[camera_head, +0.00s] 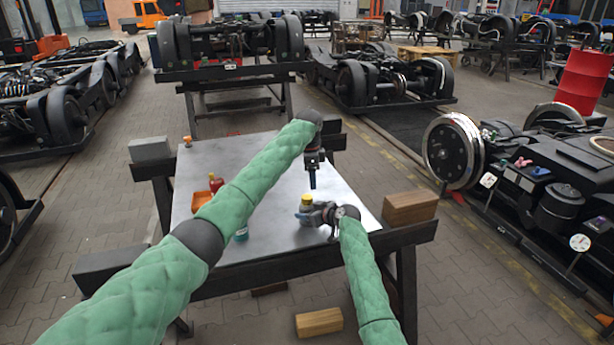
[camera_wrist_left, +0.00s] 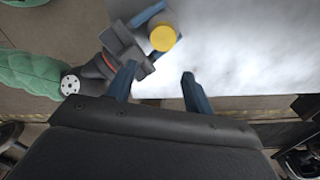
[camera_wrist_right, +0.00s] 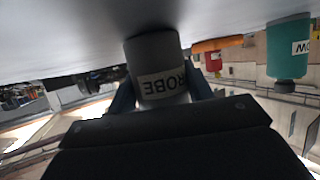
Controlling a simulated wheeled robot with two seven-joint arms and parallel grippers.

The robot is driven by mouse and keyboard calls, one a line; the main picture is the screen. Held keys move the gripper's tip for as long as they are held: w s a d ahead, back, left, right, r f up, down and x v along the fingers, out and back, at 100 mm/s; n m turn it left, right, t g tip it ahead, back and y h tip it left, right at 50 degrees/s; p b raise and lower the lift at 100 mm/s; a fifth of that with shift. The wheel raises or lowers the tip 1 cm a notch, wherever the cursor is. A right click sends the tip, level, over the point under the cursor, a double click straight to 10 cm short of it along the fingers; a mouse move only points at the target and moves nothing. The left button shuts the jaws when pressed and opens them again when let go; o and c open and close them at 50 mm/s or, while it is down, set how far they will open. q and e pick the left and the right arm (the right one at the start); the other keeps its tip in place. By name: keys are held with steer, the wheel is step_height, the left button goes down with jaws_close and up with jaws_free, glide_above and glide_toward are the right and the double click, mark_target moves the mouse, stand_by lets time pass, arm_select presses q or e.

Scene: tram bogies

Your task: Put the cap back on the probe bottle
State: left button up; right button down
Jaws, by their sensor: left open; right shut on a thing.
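The grey probe bottle (camera_wrist_right: 160,65) stands upright on the table, with part of its label showing in the right wrist view, where it appears upside down. A round yellow cap (camera_head: 307,199) is at its top; it also shows in the left wrist view (camera_wrist_left: 163,38). I cannot tell whether it is fastened. My right gripper (camera_head: 311,212) is shut around the bottle's body. My left gripper (camera_head: 312,187) is open and empty, pointing down above and slightly beyond the bottle. In the left wrist view its fingertips (camera_wrist_left: 160,72) are apart, with the cap ahead of them.
The grey table (camera_head: 270,165) has clear room at its back and middle. A red bottle (camera_head: 216,183) with an orange top stands at the left, and a teal bottle (camera_wrist_right: 289,48) stands nearer the front. A wooden block (camera_head: 410,207) sits at the right edge.

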mark_target(307, 197)
arm_select(q)
steer(key=n, duration=0.7)
steer(key=shift+w+a+r, duration=0.1)
steer(key=shift+a+r, duration=0.1)
steer(key=shift+a, duration=0.15)
steer(key=n, duration=0.4)
steer(key=shift+a, duration=0.2)
steer(key=n, duration=0.4)
steer(key=shift+a+n+y, duration=0.1)
steer(key=shift+n+y, duration=0.2)
steer(key=n, duration=0.7)
steer(key=shift+a, duration=0.2)
steer(key=n, duration=0.7)
steer(key=shift+n, duration=0.3)
steer(key=shift+f, duration=3.95)
steer(key=shift+c, duration=0.4)
